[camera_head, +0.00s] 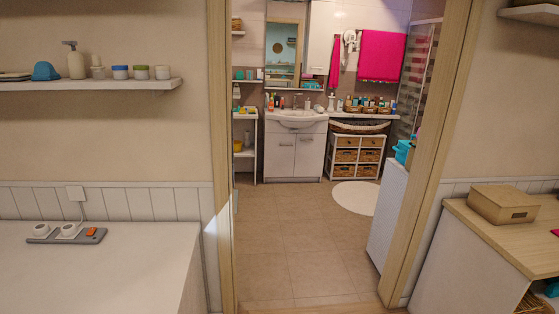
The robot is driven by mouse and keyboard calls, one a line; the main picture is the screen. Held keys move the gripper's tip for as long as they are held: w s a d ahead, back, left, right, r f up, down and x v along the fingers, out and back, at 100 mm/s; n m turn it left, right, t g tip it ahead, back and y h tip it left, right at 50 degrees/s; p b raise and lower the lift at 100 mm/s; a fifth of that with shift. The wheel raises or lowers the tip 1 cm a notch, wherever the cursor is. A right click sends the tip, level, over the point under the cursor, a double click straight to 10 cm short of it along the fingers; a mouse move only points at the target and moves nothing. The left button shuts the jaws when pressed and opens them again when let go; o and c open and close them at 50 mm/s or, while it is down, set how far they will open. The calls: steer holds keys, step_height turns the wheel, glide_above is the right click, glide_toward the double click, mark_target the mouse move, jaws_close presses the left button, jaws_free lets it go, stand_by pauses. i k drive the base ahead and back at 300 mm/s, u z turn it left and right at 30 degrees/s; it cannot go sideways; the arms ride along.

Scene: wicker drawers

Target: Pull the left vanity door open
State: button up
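The white vanity (296,128) stands at the back of the bathroom, seen through the doorway, with a sink basin on top. Its left door (279,155) and right door (309,156) look shut. Small handles show near the top of the doors, too small to make out well. My gripper does not show in the view. The vanity is far off, beyond the door frame.
The wooden door frame (221,150) bounds the opening. A white counter (90,270) is at left, a wooden-topped unit (530,235) at right. A white panel (388,215) narrows the right side. The tiled floor (290,225) is clear; wicker drawers (357,156) stand beside the vanity.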

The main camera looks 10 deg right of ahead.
mark_target(280, 148)
steer(key=z, duration=0.35)
steer(key=i, duration=1.9)
steer(key=z, duration=0.65)
steer(key=i, duration=4.25)
steer(key=u, duration=0.5)
steer(key=i, duration=2)
steer(key=u, duration=0.4)
